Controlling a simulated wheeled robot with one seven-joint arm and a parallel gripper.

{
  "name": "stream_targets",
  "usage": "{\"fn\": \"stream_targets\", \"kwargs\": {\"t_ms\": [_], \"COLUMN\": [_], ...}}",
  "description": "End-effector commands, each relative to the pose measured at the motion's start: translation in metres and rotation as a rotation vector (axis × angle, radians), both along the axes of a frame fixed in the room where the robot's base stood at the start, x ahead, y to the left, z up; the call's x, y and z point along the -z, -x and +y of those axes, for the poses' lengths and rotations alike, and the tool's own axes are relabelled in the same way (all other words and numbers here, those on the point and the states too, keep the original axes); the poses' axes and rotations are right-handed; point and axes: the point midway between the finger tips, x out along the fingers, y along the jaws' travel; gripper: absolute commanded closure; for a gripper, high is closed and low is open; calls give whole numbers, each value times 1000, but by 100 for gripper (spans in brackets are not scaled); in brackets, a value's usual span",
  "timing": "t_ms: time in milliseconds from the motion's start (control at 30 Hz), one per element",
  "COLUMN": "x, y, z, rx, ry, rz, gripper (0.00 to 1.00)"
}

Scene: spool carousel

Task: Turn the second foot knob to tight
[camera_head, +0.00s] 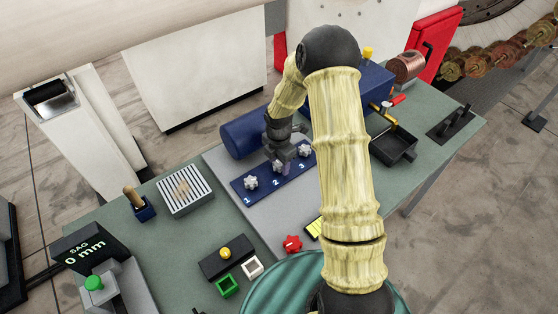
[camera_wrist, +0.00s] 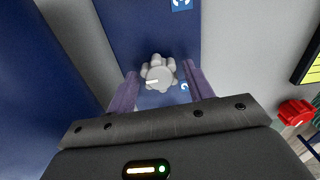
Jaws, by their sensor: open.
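A blue plate (camera_head: 262,185) carries three pale lobed knobs, numbered 1, 2 and 3. The second knob (camera_head: 277,167) is partly hidden under my gripper (camera_head: 282,153) in the head view. In the wrist view, the second knob (camera_wrist: 158,72) sits between my two open purple-grey fingers, with a white pointer line toward the left. Whether the fingers touch the knob cannot be told. The first knob (camera_head: 250,182) and third knob (camera_head: 304,150) stand at either side.
A blue cylinder (camera_head: 243,138) lies behind the plate, close to my gripper. A red knob (camera_head: 292,243) and a yellow label (camera_head: 315,227) are in front. A slotted white block (camera_head: 185,191) is at left, a black tray (camera_head: 395,146) at right. A display (camera_head: 84,251) reads SAG 0 mm.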

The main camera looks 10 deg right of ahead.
Motion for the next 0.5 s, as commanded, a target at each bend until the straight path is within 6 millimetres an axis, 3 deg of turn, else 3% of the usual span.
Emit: {"fn": "stream_targets", "kwargs": {"t_ms": [167, 400, 500], "x": [0, -1, -1], "y": [0, 0, 0], "z": [-1, -1, -1], "rx": [1, 3, 4], "ry": [0, 0, 0], "rz": [0, 0, -1], "gripper": [48, 93, 93]}}
